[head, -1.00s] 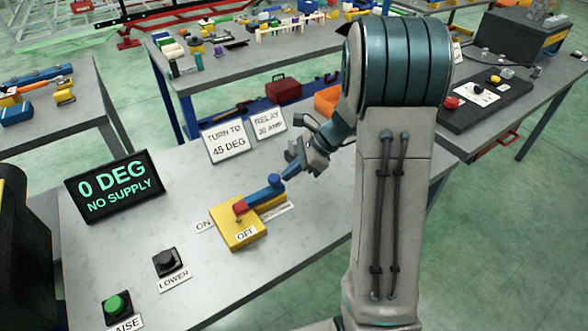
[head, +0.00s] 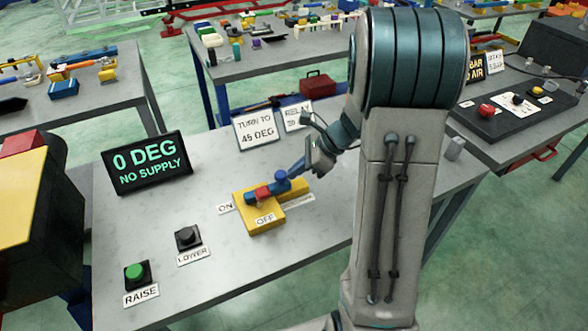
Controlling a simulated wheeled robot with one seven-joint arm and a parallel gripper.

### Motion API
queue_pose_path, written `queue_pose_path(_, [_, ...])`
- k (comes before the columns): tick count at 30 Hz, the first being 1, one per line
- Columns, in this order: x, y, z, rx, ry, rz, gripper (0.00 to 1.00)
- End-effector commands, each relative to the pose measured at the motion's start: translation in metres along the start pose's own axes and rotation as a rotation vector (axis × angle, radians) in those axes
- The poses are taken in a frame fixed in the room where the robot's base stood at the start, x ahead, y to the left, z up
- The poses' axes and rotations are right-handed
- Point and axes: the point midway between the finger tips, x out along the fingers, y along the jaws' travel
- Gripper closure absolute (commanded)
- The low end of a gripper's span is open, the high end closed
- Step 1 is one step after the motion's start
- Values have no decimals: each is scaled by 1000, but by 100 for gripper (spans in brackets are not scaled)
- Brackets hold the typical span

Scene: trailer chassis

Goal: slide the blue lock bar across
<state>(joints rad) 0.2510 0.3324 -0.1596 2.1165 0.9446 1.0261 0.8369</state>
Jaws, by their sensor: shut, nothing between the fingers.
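The blue lock bar (head: 271,188) lies on the yellow block (head: 268,221) on the near bench. Its round blue knob (head: 281,175) stands up near its right end. A small red part (head: 263,193) sits along the bar, with blue showing on both sides of it. ON and OFF labels (head: 265,219) are by the block. My gripper (head: 294,168) is shut and empty, just right of the knob. It looks close to or touching the knob; I cannot tell which.
A display (head: 147,164) reading "0 DEG, NO SUPPLY" stands behind left. A green RAISE button (head: 135,272) and a black LOWER button (head: 187,237) are at front left. Two sign cards (head: 256,130) stand behind the block.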

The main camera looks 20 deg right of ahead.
Motion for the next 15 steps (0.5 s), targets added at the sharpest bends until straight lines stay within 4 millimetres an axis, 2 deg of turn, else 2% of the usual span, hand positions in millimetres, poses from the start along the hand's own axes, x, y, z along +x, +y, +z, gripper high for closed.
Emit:
queue_pose_path(4, [2,1,0,-1,1,6,100])
queue_pose_path(8, [-6,0,-5,0,1,6,100])
queue_pose_path(13, [-30,-3,-23,-1,0,5,100])
queue_pose_path(15, [-46,-4,-23,-9,0,1,100])
